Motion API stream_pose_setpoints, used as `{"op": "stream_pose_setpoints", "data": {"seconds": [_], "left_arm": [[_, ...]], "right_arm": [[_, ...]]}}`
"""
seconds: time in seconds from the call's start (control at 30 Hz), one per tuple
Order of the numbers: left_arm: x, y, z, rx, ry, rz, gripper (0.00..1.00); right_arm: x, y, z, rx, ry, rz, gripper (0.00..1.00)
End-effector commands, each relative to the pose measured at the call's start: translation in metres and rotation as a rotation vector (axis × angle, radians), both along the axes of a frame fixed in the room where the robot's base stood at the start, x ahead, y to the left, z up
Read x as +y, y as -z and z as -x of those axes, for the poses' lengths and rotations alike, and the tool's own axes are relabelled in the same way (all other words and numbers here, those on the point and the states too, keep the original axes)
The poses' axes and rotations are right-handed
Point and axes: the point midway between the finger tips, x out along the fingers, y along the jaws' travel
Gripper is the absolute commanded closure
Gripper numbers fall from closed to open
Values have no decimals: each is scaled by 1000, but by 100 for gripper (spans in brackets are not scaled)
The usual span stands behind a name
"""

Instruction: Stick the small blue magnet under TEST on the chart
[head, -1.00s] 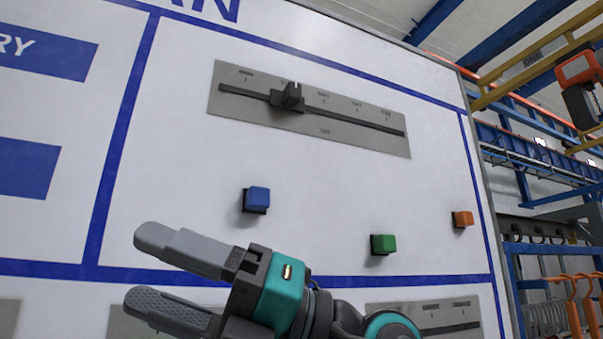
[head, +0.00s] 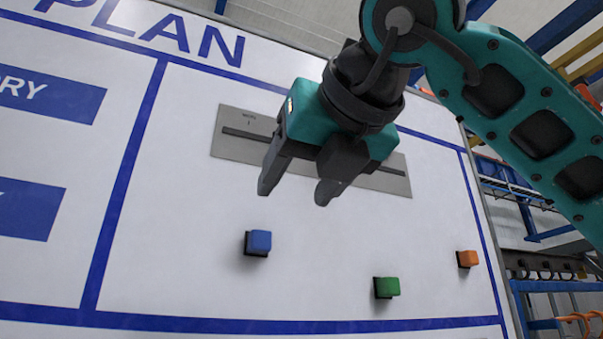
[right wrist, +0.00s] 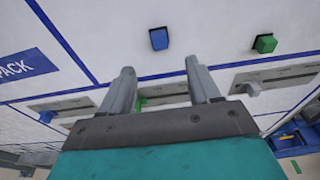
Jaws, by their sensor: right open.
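The small blue magnet (head: 259,242) sticks on the white chart (head: 190,220), inside a blue-lined panel below a grey slider plate. It also shows at the top of the right wrist view (right wrist: 159,39). My right gripper (head: 296,190) is open and empty, its fingers pointing down, above and slightly right of the blue magnet in the head view. In the right wrist view the magnet lies beyond the two fingertips (right wrist: 160,68), apart from them. No TEST label is readable. My left gripper is not in view.
A green magnet (head: 387,288) and an orange magnet (head: 467,259) sit to the right. The slider plate (head: 232,147) is partly hidden behind my right gripper. Blue label blocks (head: 30,210) are at the left. The right wrist view shows a PACK label (right wrist: 22,68) and more slider plates.

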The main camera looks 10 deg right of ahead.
Motion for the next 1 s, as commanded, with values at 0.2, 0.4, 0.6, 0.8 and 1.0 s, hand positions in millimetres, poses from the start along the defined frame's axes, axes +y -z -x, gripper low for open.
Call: {"op": "stream_pose_setpoints", "data": {"seconds": [0.2, 0.4, 0.6, 0.8, 1.0], "left_arm": [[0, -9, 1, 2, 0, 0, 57], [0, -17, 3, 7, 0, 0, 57], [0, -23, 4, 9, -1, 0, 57], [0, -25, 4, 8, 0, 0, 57], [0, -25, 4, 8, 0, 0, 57]], "right_arm": [[13, 8, -37, 7, -3, 3, 38], [25, 15, -73, 5, -4, 3, 38], [34, 21, -99, 5, -6, 2, 38], [37, 24, -110, 2, -5, 2, 38], [37, 25, -111, 1, -5, 2, 38]]}}
